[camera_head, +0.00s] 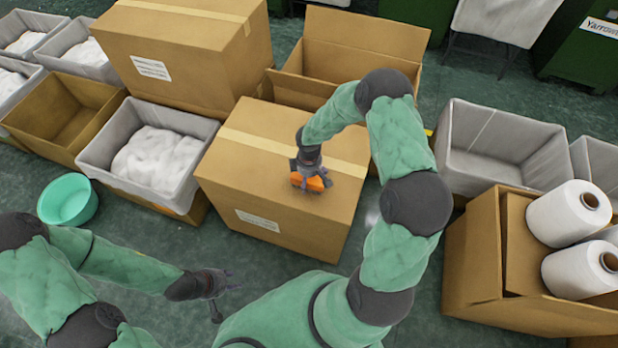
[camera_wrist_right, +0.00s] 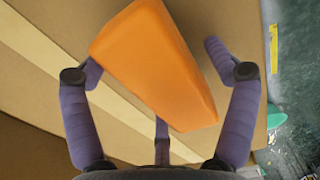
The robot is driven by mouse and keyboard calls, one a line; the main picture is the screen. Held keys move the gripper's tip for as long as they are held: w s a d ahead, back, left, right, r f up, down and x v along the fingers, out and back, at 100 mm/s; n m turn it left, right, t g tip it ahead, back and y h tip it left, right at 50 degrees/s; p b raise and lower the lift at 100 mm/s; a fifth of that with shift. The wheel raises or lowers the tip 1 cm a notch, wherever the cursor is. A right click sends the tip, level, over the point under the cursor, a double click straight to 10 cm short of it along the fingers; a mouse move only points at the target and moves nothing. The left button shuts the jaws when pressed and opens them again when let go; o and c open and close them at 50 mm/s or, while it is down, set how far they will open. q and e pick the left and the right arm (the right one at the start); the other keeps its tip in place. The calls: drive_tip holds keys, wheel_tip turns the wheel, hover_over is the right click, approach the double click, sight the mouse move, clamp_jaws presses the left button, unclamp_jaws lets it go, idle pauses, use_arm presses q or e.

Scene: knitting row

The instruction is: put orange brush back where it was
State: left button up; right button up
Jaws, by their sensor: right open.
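The orange brush (camera_head: 313,183) is at the top of the closed cardboard box (camera_head: 238,150), close to the tape strip. In the right wrist view the brush (camera_wrist_right: 158,62) is a plain orange block, lying slanted between the spread fingers. My right gripper (camera_head: 308,178) is over it from above, open, with a finger to each side and a gap at the right finger. Whether the left finger touches the brush I cannot tell. Bristles are not visible. My left gripper (camera_head: 222,292) is low at the front left, empty, its fingers apart.
A grey bin with white material (camera_head: 205,130) stands left of the box, and a teal basin (camera_head: 68,200) is on the floor. An empty grey bin (camera_head: 500,150) and a carton with white yarn cones (camera_head: 568,213) stand right. Larger cartons (camera_head: 185,55) are behind.

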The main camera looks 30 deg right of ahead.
wheel_tip(320, 180, up, 12)
drive_tip(key=p, duration=0.5)
drive_tip(key=shift+f, duration=0.1)
drive_tip(key=s+a+f+m+y, duration=0.2)
drive_tip(key=s+a+f+m, duration=0.3)
drive_tip(key=s+a, duration=0.3)
drive_tip(key=s+a+f+m+y, duration=0.2)
drive_tip(key=s+a+f+m, duration=0.3)
drive_tip(key=s+a, duration=0.4)
drive_tip(key=shift+s+a+f+m, duration=0.25)
drive_tip(key=shift+a+m, duration=0.05)
drive_tip(key=shift+a, duration=0.65)
